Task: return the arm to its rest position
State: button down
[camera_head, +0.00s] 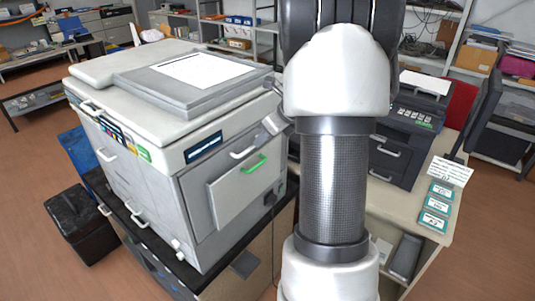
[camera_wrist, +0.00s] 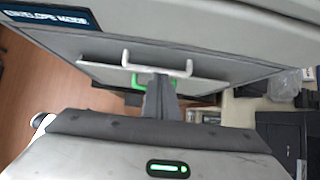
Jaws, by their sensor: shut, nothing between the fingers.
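My arm (camera_head: 333,190) stands upright in the right middle of the head view and covers part of the scene behind it. My gripper (camera_wrist: 161,80) shows in the wrist view as a narrow dark shape with its fingers together and nothing between them. In that view its tips overlap the printer's front near a white handle (camera_wrist: 184,70) and a green handle (camera_wrist: 138,80). Whether it touches either cannot be told. In the head view, part of the wrist and gripper (camera_head: 273,120) shows beside the printer's right front edge.
A large white-grey printer (camera_head: 190,135) stands left on a dark-topped stand. Its front panel (camera_head: 238,196) carries the green handle. A dark smaller printer (camera_head: 398,150) sits on a table at right, with teal boxes (camera_head: 434,205). A black bin (camera_head: 82,222) is at left. Floor is free at far right.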

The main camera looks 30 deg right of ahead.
jog(key=shift+w+a+r, duration=0.1)
jog(key=shift+w+r, duration=0.15)
jog(key=shift+r, duration=0.4)
jog(key=shift+w+a+r, duration=0.1)
jog(key=shift+w+r, duration=0.1)
jog(key=shift+r, duration=0.45)
